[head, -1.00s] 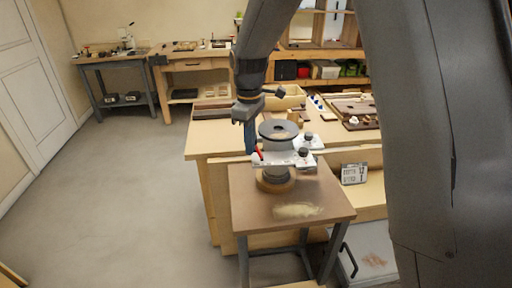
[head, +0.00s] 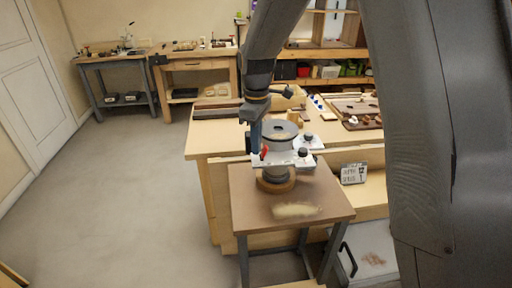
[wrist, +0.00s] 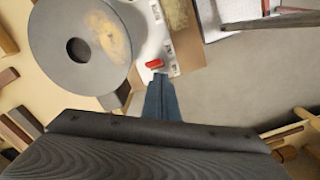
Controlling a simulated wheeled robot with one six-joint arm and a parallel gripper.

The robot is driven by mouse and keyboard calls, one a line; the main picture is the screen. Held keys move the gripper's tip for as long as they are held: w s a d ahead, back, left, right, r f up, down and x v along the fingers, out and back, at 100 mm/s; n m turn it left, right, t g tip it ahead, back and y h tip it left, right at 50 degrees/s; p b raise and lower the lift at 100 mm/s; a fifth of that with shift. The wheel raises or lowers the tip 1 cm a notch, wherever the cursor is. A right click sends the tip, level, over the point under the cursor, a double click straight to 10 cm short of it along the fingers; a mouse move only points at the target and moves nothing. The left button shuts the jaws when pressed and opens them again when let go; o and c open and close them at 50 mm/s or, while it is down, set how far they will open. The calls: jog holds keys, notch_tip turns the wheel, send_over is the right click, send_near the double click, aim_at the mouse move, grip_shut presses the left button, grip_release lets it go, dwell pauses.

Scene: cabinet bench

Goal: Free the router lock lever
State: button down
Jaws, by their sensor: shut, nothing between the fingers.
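The router (head: 281,132) stands upright on a round wooden base on the small brown table, with a dark round top and a white plate with black knobs. In the wrist view its grey disc top (wrist: 80,46) fills the upper left. The red lock lever (head: 264,152) is on the router's left side; it shows in the wrist view as a small red piece (wrist: 155,63) on the white plate. My gripper (head: 255,146) is shut and empty, pointing down beside the lever. In the wrist view its blue fingertips (wrist: 161,82) are just below the lever; I cannot tell whether they touch it.
The small table (head: 325,206) carries a pale dust patch (head: 296,210) in front of the router. A larger wooden bench (head: 208,140) with trays and tools stands behind. A small printed sign (head: 353,173) is at the right. The floor at left is clear.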

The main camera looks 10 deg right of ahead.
jog(key=shift+r, duration=0.1)
jog(key=shift+a+r+p, duration=0.6)
jog(key=shift+r+p, duration=0.2)
jog(key=shift+r, duration=0.15)
notch_tip(320, 180, up, 7)
jog(key=p, duration=0.5)
dwell(0.4)
jog(key=s+d+f+m+b, duration=0.1)
jog(key=s+d+f+m, duration=0.2)
jog(key=s, duration=0.4)
jog(key=s+d+f+m+t+b, duration=0.1)
jog(key=s+d+f+m+b, duration=0.1)
jog(key=s, duration=0.5)
jog(key=s+d+f+m+b, duration=0.2)
jog(key=s+d+f+m, duration=0.1)
jog(key=s+d+m, duration=0.3)
jog(key=shift+s+f+m, duration=0.4)
jog(key=shift+s+m, duration=0.1)
jog(key=shift+s, duration=0.4)
